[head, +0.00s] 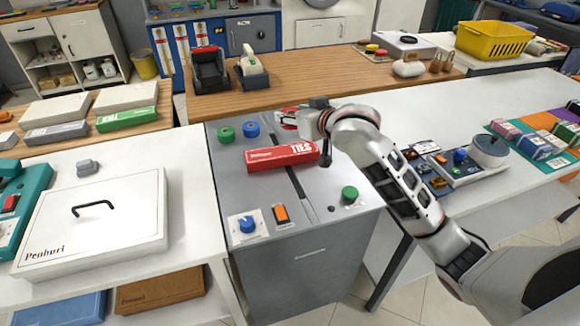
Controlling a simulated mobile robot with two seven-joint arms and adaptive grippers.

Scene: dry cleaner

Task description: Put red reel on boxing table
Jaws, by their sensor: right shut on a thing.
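My right gripper (299,120) is over the far edge of a grey cabinet-like table (305,255). It is shut on the red reel (287,112), which shows only in part behind the fingers. I cannot tell whether the reel touches the grey top. A green reel (226,134) and a blue reel (251,129) sit on the grey top to the left of the gripper. No label shows which table is the boxing table. My left gripper is not in view.
A red TIES box (283,157) lies across the grey top, near a dark slot. A blue knob (246,225), an orange switch (280,214) and a green knob (349,194) sit nearer. White tables stand on both sides, the left one bearing a white Penhuri box (110,225).

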